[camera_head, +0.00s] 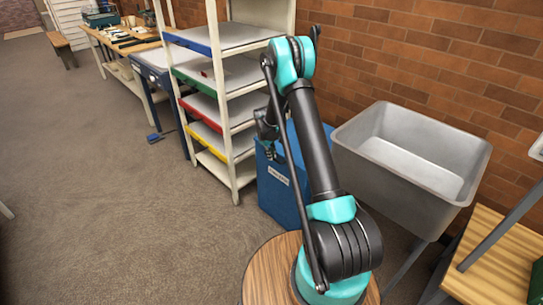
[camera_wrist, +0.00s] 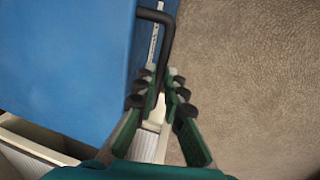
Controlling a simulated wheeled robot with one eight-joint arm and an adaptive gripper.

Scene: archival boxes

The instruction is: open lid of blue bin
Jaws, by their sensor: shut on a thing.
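The blue bin (camera_head: 276,192) stands on the floor between the shelf rack and the grey sink, with a pale label on its front. My arm covers much of its top in the head view. In the wrist view its blue lid (camera_wrist: 70,62) fills the left side, and a bent black handle (camera_wrist: 168,38) sticks out past its edge. My gripper (camera_wrist: 164,76) is shut on the lower end of this handle. In the head view my gripper is mostly hidden near the bin's upper front edge. I cannot tell whether the lid is raised.
A shelf rack (camera_head: 240,182) with coloured shelf edges stands left of the bin. A grey sink (camera_head: 375,175) stands close on its right, with a brick wall (camera_head: 440,60) behind. A wooden table (camera_head: 490,270) is at lower right. Open floor (camera_head: 100,210) lies to the left.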

